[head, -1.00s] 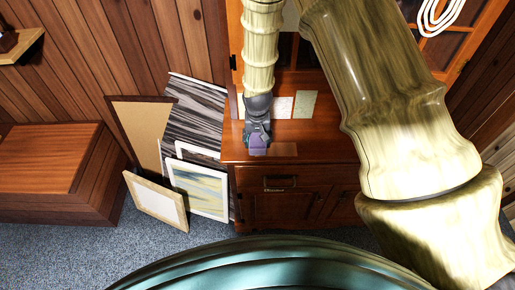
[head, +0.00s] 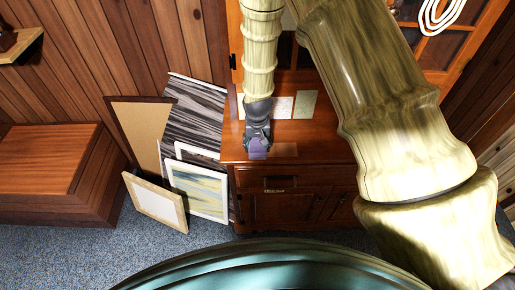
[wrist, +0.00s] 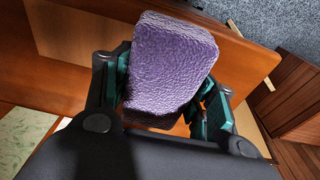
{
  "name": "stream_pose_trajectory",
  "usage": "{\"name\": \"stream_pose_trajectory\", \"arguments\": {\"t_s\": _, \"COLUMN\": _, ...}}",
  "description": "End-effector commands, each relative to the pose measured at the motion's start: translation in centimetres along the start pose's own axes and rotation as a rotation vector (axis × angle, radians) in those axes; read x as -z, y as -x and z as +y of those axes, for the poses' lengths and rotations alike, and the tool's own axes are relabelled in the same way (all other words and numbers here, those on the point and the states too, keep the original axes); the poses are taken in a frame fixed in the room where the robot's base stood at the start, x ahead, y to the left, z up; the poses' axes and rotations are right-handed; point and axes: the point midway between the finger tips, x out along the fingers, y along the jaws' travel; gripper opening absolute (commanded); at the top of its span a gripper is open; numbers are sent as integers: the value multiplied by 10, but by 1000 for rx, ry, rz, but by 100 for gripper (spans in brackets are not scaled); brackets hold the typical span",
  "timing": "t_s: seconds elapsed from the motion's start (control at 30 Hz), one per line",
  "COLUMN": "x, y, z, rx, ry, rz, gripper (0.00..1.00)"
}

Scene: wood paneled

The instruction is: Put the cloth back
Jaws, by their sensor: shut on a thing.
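The cloth is a purple, crinkled, block-like piece. It shows large in the wrist view (wrist: 170,62) and small in the head view (head: 257,150). My gripper (head: 257,143) is shut on it, with the green-padded fingers on either side of the cloth in the wrist view (wrist: 165,92). The gripper is over the front left part of the wooden cabinet's top (head: 230,147). I cannot tell whether the cloth touches the surface.
Pale cards (head: 305,104) stand at the back of the cabinet top. A flat brown rectangle (head: 285,150) lies right of the gripper. Several framed pictures (head: 198,190) lean left of the cabinet. A wooden chest (head: 50,160) stands at the far left.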

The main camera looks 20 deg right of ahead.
Motion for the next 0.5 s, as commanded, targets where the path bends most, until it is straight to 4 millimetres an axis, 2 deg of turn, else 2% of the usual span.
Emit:
{"name": "stream_pose_trajectory", "arguments": {"t_s": 0.43, "x": -1, "y": -7, "z": 0, "rx": 0, "ry": 0, "rz": 0, "gripper": 33}}
{"name": "stream_pose_trajectory", "arguments": {"t_s": 0.47, "x": -1, "y": -7, "z": 0, "rx": 0, "ry": 0, "rz": 0, "gripper": 58}}
{"name": "stream_pose_trajectory", "arguments": {"t_s": 0.5, "x": -1, "y": -6, "z": 0, "rx": 0, "ry": 0, "rz": 0, "gripper": 66}}
